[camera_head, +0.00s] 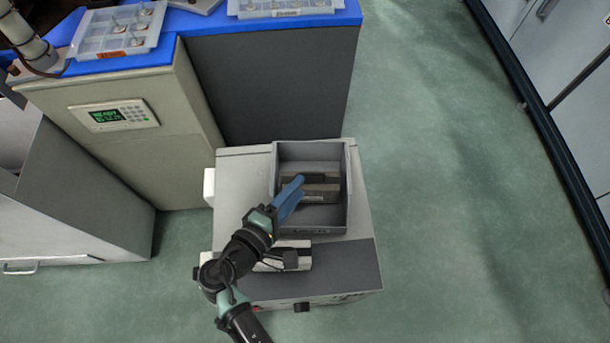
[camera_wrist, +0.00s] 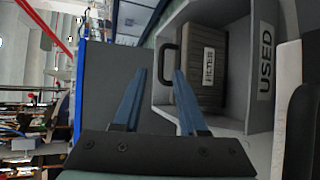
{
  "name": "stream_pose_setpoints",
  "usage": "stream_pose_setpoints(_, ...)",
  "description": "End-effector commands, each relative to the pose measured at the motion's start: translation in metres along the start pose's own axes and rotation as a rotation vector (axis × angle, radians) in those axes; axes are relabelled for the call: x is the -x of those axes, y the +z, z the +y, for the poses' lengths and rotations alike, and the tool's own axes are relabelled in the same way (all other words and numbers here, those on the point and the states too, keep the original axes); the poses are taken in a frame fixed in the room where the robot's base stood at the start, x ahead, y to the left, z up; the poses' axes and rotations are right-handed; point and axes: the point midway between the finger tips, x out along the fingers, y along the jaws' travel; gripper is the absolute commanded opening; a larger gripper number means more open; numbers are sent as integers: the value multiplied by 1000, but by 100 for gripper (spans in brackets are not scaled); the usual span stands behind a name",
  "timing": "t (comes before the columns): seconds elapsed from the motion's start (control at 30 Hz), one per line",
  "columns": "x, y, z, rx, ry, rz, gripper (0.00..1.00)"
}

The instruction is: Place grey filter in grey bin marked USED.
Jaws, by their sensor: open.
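The grey filter (camera_wrist: 203,68), labelled FILTER and with a dark handle (camera_wrist: 166,62), lies inside the grey bin (camera_wrist: 264,112) marked USED. In the head view the filter (camera_head: 321,190) rests in the bin (camera_head: 348,190), partly hidden by my fingers. My gripper (camera_head: 293,187) is open and empty, with its blue fingers over the left part of the bin. In the wrist view the fingers of my gripper (camera_wrist: 158,74) are spread apart, and the right one is near the handle. I cannot tell whether it touches.
The bin stands on a light grey cabinet (camera_head: 235,190). A pale block (camera_head: 297,256) sits in front of the bin, partly behind my arm. A blue-topped bench (camera_head: 230,24) with trays of small parts stands behind. Open green floor (camera_head: 440,200) lies to the right.

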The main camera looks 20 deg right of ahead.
Motion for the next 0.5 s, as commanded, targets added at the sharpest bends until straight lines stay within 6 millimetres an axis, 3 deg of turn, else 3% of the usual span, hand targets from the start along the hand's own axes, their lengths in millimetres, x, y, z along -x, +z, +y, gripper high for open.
stream_pose_setpoints(0.2, 46, 0, 1, 0, 0, 4, 41)
stream_pose_setpoints(0.5, 70, 0, 0, 0, 0, 0, 41)
